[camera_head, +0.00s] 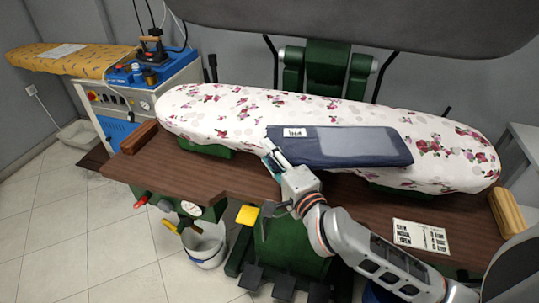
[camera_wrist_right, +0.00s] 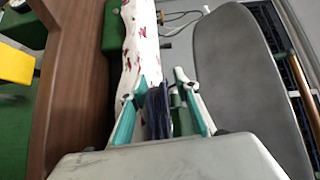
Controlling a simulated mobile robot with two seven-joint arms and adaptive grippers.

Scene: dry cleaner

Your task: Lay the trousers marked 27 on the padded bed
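The folded navy trousers (camera_head: 340,146) lie flat across the middle of the padded bed (camera_head: 215,112), which has a white cover with red flowers. A white tag (camera_head: 294,132) is on their left end; its number is too small to read. A paler grey-blue panel shows on top. My right gripper (camera_head: 270,153) is at the trousers' front left corner. In the right wrist view, its teal fingers (camera_wrist_right: 160,105) stand apart, with the navy trousers (camera_wrist_right: 156,112) edge-on between them and a gap on the right side. My left gripper is not in view.
A brown wooden table (camera_head: 165,165) runs in front of the bed, with a printed sheet (camera_head: 421,237) at the right. The large grey press head (camera_head: 370,22) hangs above and behind. A white bucket (camera_head: 205,245) stands on the floor. A yellow ironing board (camera_head: 75,60) is back left.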

